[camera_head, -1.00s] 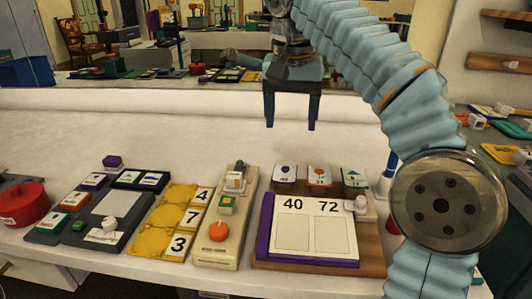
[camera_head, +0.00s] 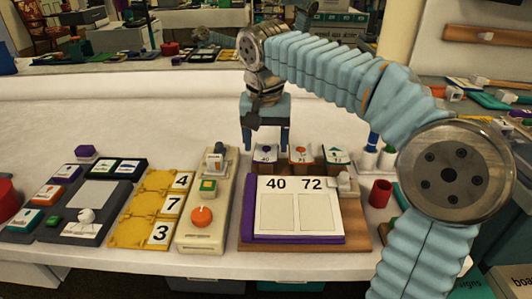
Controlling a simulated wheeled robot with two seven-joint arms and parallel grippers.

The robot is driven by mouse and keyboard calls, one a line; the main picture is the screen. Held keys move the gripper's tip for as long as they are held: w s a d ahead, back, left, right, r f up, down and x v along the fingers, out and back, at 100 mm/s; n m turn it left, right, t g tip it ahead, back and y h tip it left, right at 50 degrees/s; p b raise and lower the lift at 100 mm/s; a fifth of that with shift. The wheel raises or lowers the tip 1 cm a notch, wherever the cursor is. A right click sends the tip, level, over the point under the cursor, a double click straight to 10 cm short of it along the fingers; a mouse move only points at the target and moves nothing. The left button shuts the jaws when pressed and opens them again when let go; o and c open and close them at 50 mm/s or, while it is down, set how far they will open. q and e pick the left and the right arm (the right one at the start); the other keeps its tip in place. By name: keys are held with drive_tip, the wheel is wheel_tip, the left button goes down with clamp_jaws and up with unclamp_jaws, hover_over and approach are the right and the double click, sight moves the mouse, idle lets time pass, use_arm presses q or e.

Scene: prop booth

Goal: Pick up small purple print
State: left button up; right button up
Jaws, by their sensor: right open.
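A small white card with a purple round print (camera_head: 264,153) stands at the left of a row of three on the back of a wooden board. My right gripper (camera_head: 266,143) is open, its two dark fingers pointing down at either side of this card's top. I cannot tell whether they touch it. An orange-print card (camera_head: 301,154) and a teal-print card (camera_head: 336,154) stand to its right. My left gripper is not in view.
A white sheet reading 40 and 72 (camera_head: 292,211) lies before the cards. A beige panel with an orange knob (camera_head: 201,217) and yellow number tiles (camera_head: 145,207) lie left. A red cup (camera_head: 380,193) stands right.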

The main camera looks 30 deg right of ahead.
drive_tip(key=shift+f, duration=0.6)
drive_tip(key=c, duration=0.8)
